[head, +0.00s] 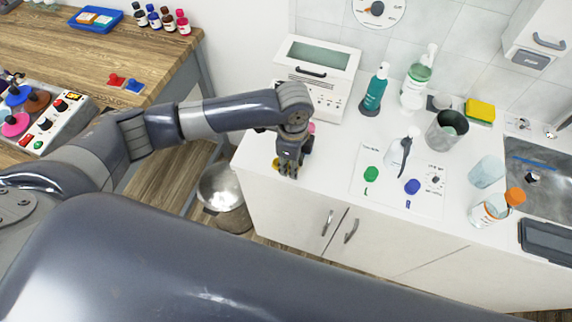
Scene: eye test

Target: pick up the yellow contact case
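My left gripper (289,165) points down over the left front part of the white counter. A small yellow thing (276,163), probably the yellow contact case, shows at the left side of its fingers, near the counter's edge. The gripper covers most of it, and I cannot tell whether the fingers touch it. The fingers look close together, but whether they are open or shut is unclear. My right gripper is not in view.
A white sheet (358,187) with a green cap (371,173) and a blue cap (412,186) lies to the right. A white toaster-oven-like box (329,104) stands behind the gripper. A dark cup (446,132), bottles, a yellow sponge (480,111) and a sink stand further right.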

